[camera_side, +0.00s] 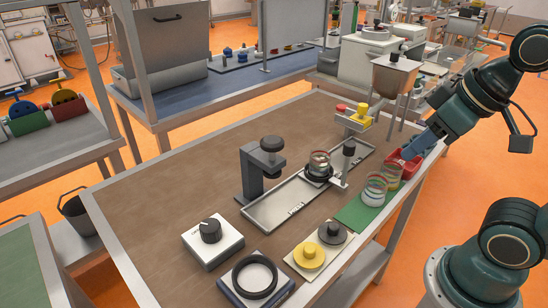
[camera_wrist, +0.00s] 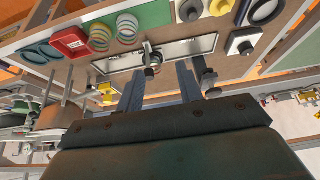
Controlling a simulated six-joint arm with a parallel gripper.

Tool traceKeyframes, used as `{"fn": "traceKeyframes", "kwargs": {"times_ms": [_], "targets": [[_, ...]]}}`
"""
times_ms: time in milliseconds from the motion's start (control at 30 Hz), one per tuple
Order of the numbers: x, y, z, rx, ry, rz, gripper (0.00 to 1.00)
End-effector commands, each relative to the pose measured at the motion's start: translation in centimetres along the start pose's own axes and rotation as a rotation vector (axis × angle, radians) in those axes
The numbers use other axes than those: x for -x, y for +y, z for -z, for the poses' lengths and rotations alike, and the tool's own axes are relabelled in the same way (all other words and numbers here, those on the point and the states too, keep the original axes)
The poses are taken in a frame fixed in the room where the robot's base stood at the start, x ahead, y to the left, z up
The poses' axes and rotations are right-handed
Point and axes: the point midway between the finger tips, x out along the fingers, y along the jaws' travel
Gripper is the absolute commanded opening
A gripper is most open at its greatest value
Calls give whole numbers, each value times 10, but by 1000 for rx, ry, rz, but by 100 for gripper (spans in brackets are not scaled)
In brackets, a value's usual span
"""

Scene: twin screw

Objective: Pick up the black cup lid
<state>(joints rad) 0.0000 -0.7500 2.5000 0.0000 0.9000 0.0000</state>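The black cup lid (camera_side: 333,232) is a dark disc with a raised knob, lying on a cream tray (camera_side: 296,266) beside a yellow lid (camera_side: 310,255). In the wrist view the black lid (camera_wrist: 189,11) is near the top edge, next to the yellow lid (camera_wrist: 220,7). My gripper (camera_side: 412,148) is at the right of the side view, near the red bin and well apart from the black lid. In the wrist view its two grey-blue fingers (camera_wrist: 160,78) are spread with nothing held between them. In the side view the fingertips are hard to make out.
A red bin (camera_side: 405,165) and coil-patterned cups (camera_side: 375,190) stand by a green mat (camera_side: 352,217). A metal tray (camera_side: 275,210) holds a glass cup (camera_side: 319,163) beside a dark press (camera_side: 250,170). A knob box (camera_side: 212,242) and black ring (camera_side: 254,277) are in front. The table's left is bare.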

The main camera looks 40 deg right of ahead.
Motion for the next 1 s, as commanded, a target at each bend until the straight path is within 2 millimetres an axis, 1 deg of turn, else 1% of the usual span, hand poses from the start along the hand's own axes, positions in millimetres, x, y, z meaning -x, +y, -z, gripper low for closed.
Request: {"fn": "traceKeyframes", "kwargs": {"times_ms": [100,167,467,633,767,1000], "targets": [[0,0,0,0,0,0,36],[0,0,0,0,0,0,46],[0,0,0,-2,-1,0,46],[-2,-2,2,-40,-13,5,46],[-5,-5,6,-120,-38,12,46],[-16,-15,16,-374,-123,20,46]]}}
